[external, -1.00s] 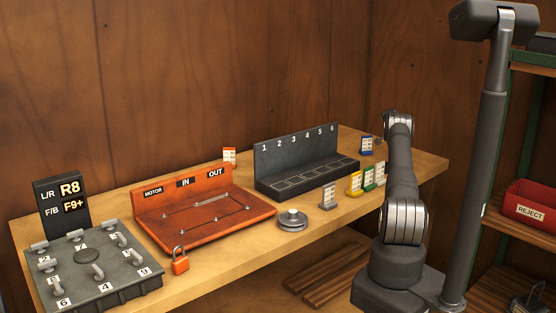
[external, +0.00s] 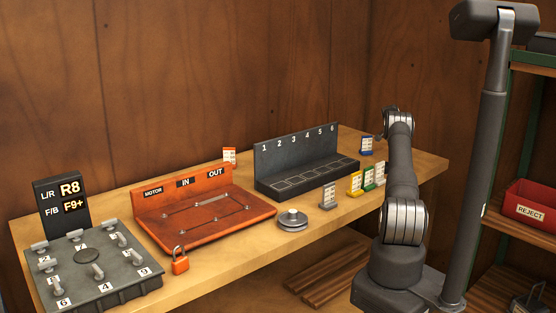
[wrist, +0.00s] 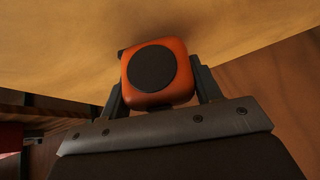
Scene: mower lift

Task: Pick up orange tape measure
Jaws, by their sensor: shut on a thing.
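The orange tape measure (wrist: 184,74) has a rounded square body with a dark round disc on its face. In the wrist view it sits between the two dark fingers of my gripper (wrist: 160,88), which is shut on it. The pale wooden bench top (wrist: 230,25) lies behind it; I cannot tell whether the tape measure touches the wood. In the external view the tape measure and my fingers are hidden behind my arm near the right end of the bench.
On the bench (external: 235,265) stand a numbered dark rack (external: 300,152), an orange tray (external: 205,215), a grey peg box (external: 95,265), a padlock (external: 180,263), a metal pulley (external: 292,219) and several coloured tags (external: 354,183). A red REJECT bin (external: 530,205) sits on the right shelf.

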